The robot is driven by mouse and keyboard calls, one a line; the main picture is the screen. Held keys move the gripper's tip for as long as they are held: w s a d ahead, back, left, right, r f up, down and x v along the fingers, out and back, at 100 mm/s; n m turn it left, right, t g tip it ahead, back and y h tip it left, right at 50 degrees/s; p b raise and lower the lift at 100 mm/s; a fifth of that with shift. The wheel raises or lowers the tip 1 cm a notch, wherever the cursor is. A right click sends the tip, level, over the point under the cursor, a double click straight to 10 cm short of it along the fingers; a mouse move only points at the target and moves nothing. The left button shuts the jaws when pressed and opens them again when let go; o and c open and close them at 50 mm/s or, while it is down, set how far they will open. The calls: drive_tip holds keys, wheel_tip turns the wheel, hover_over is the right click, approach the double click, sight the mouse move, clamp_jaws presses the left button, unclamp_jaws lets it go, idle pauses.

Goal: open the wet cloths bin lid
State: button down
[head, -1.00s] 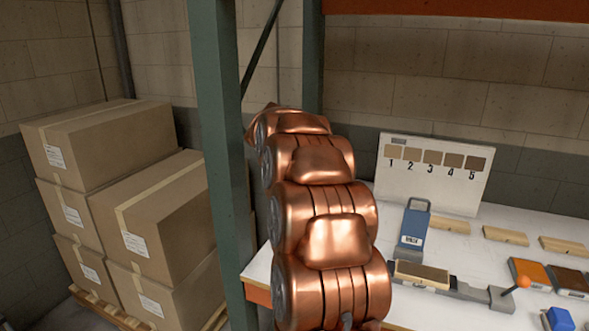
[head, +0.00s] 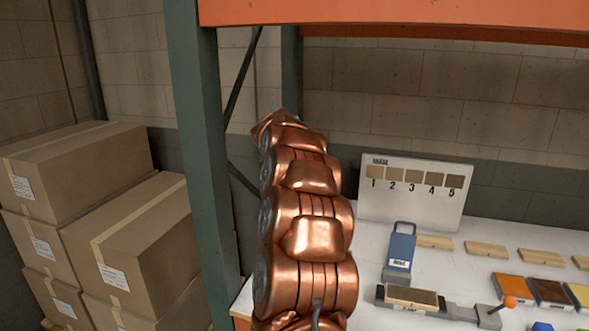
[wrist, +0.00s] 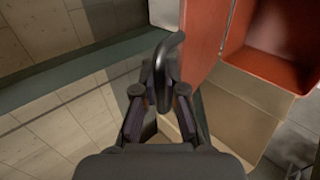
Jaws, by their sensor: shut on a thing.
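In the wrist view my gripper (wrist: 160,95) is shut on a dark curved handle (wrist: 171,55). The handle lies beside a red panel (wrist: 203,38), which looks like the bin lid. Right of the panel is a red hollow (wrist: 268,45), seemingly the open inside of the bin. Whether the handle joins the panel is partly hidden by the fingers. No bin or lid shows in the head view, where my copper arm fills the middle and my gripper is out of sight.
Stacked cardboard boxes (head: 150,235) stand left of a green rack post (head: 203,170). An orange beam (head: 400,14) crosses above. A white bench (head: 470,265) at right holds a numbered board (head: 415,200), a blue device (head: 399,253) and wooden blocks. Boxes also show in the wrist view (wrist: 235,105).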

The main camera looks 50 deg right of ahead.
drive_tip(key=shift+w+d+r+y+p, duration=0.15)
drive_tip(key=shift+w+d+y+p, duration=0.2)
drive_tip(key=shift+d, duration=0.2)
drive_tip(key=shift+w+d+r+y+p, duration=0.15)
drive_tip(key=shift+d+y+p, duration=0.1)
drive_tip(key=shift+d+p, duration=0.25)
drive_tip(key=shift+w+d+g+y+p, duration=0.15)
drive_tip(key=shift+d+g+y+p, duration=0.2)
drive_tip(key=shift+d, duration=0.5)
drive_tip(key=shift+f, duration=0.1)
drive_tip(key=c, duration=1.2)
unclamp_jaws()
drive_tip(key=v, duration=1.2)
drive_tip(key=shift+d, duration=0.1)
